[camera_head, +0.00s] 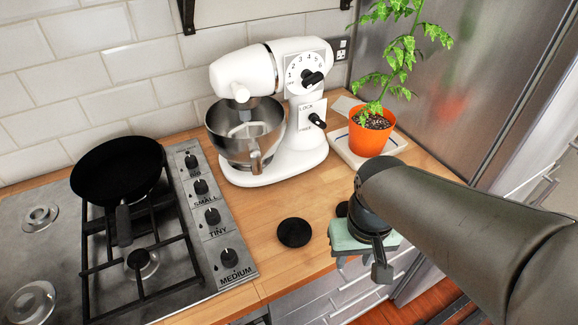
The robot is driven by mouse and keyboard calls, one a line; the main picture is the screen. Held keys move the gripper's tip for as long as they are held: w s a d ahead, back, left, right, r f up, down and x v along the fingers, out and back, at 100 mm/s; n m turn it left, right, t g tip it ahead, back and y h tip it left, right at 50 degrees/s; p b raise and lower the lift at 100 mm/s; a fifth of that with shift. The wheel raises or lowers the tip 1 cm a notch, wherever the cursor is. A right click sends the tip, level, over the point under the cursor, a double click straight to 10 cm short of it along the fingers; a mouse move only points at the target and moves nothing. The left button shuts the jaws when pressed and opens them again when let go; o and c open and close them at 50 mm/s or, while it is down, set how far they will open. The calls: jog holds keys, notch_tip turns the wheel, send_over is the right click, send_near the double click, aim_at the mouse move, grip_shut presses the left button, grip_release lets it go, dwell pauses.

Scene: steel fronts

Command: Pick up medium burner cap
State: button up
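A round black disc (293,232), which looks like a burner cap, lies flat on the wooden counter right of the stove. I cannot tell for sure which is the medium cap. My gripper (381,272) hangs at the end of my dark arm over the counter's front edge, right of the first disc and apart from it. Its fingers are seen edge-on, so their opening is unclear. Nothing is visibly held.
The gas stove (225,258) with a black pan (117,170) on its grate is at left. A white stand mixer (300,150) and an orange plant pot (371,134) stand behind. Counter left of the first disc is clear.

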dwell(0.4)
jog(key=o, duration=1.3)
jog(key=shift+o, duration=0.2)
